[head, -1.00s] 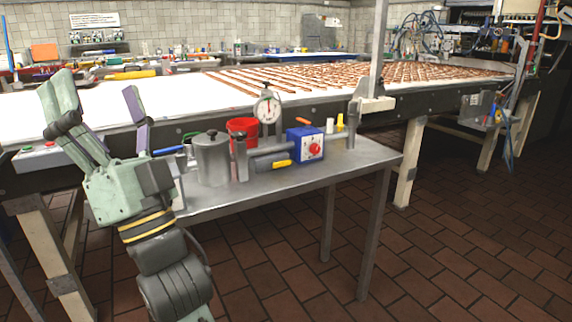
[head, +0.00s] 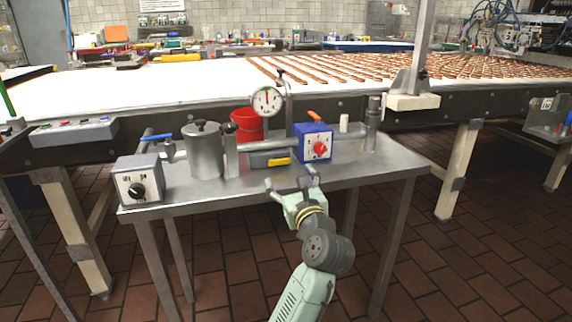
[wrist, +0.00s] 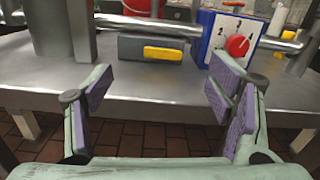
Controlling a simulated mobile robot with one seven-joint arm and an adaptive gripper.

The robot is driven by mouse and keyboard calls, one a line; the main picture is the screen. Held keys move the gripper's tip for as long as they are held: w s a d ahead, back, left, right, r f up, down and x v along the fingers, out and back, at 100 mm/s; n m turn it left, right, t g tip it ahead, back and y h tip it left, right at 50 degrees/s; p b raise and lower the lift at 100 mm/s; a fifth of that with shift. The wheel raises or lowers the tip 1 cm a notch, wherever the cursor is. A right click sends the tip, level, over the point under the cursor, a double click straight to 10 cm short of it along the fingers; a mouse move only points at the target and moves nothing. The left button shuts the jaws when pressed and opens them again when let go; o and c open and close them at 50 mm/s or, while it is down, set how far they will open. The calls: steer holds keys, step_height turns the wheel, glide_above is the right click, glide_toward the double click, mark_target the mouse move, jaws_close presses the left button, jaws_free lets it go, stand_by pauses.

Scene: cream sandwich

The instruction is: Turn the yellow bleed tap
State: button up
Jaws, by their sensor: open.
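A yellow elongated piece (head: 279,161) is on the front of a low grey box (head: 258,160) on the steel bench; it also shows in the wrist view (wrist: 163,53). A smaller yellow part (wrist: 288,34) shows at the upper right of the wrist view, by the pipe. I cannot tell which yellow piece is the bleed tap. My gripper (head: 290,178) is open and empty at the bench's front edge, in front of the grey box. In the wrist view, the yellow piece on the box lies beyond the gap between the fingers (wrist: 163,82). Nothing touches the fingers.
A blue box with a red knob (head: 313,143) stands right of the grey box. A dial gauge (head: 267,102), red bucket (head: 247,124), steel pot (head: 205,152) and grey switch box (head: 139,182) are also here. The steel bench's front strip (head: 225,191) is clear.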

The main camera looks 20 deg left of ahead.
mark_target(280, 162)
steer(key=shift+w+d+f+m, duration=0.2)
steer(key=shift+f+m, duration=0.05)
steer(key=shift+f, duration=0.2)
steer(key=shift+w+d+f+m, duration=0.15)
steer(key=shift+f+m, duration=0.1)
steer(key=shift+f, duration=0.15)
steer(key=shift+w+a, duration=0.15)
steer(key=shift+w, duration=0.05)
steer(key=p+x, duration=0.1)
steer(key=x, duration=0.9)
steer(key=shift+f, duration=0.15)
steer(key=c, duration=1.2)
